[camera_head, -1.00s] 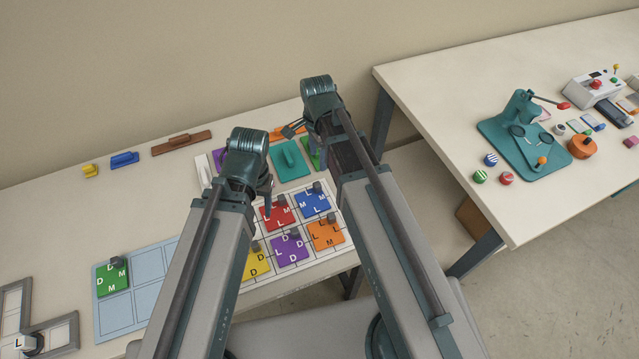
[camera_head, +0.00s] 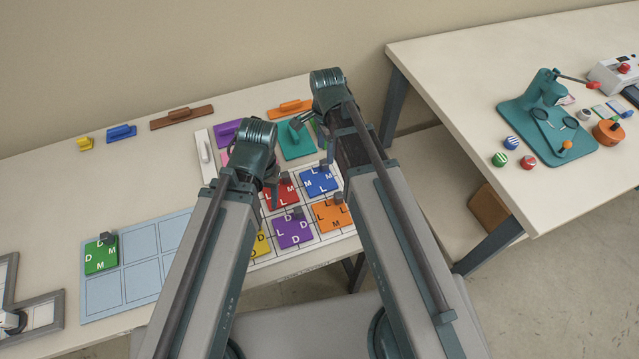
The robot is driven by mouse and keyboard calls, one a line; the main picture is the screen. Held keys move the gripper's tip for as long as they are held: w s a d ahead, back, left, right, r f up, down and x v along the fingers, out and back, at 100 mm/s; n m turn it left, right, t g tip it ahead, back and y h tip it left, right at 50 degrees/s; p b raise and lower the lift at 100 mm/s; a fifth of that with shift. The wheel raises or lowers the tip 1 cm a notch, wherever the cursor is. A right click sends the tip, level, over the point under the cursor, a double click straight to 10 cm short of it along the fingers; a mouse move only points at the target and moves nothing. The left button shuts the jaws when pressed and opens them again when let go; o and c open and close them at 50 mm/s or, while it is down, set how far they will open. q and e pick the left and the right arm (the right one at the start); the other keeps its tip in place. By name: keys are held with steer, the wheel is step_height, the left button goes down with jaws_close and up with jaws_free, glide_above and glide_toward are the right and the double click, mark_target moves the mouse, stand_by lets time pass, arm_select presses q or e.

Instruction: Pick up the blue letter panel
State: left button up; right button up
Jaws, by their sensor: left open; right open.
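The blue letter panel (camera_head: 316,184) lies on the white grid board (camera_head: 268,253) in its back row, to the right of the red letter panel (camera_head: 278,197). It has white letters and a small dark knob. My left gripper (camera_head: 273,192) is open and shows over the red panel, left of the blue one; its fingers are partly hidden. My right gripper (camera_head: 306,128) is open and empty, beyond the blue panel in the picture, in front of the teal handled block (camera_head: 293,147). Its arm passes just right of the blue panel.
Purple (camera_head: 292,232), orange (camera_head: 328,215) and yellow (camera_head: 261,242) panels share the board. A green panel (camera_head: 100,260) lies on the pale blue tray (camera_head: 138,284). Handled blocks stand behind. A second table (camera_head: 460,80) with a teal press (camera_head: 548,115) is at the right.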

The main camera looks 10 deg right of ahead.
mark_target(323, 162)
arm_select(q)
steer(key=shift+f, duration=0.1)
arm_select(e)
steer(key=shift+f, duration=0.15)
arm_select(q)
step_height(323, 162, down, 5)
steer(key=b, duration=0.5)
steer(key=shift+f, duration=0.2)
arm_select(e)
steer(key=f, duration=0.5)
steer(key=shift+a+f, duration=0.15)
steer(key=shift+a, duration=0.25)
arm_select(q)
steer(key=shift+r, duration=0.1)
arm_select(e)
jaws_close()
